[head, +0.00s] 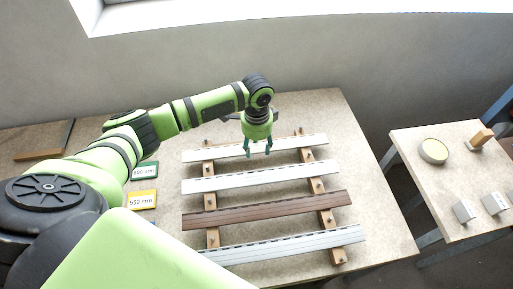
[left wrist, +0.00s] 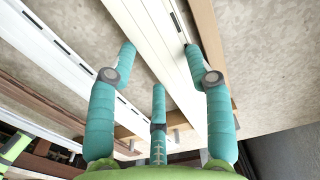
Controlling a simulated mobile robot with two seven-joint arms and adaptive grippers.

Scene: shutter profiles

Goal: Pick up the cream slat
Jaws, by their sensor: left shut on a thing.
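The cream slat (head: 302,143), pale off-white, is the farthest of the slats lying across two wooden rails. My left gripper (head: 257,153) is above its middle, pointing down, with its teal fingers at the slat's two long sides. In the left wrist view the same slat (left wrist: 168,52) runs between the fingers (left wrist: 160,62), one on one side and two on the other. The gripper is shut on it. I cannot tell any gap between the slat and the rails. My right gripper is not in view.
Nearer on the rails lie a white slat (head: 250,178), a brown slat (head: 265,209) and a grey-white slat (head: 300,243). Green (head: 145,170) and yellow (head: 141,200) length signs stand at the left. A side table (head: 445,180) at the right holds small blocks and a round tin.

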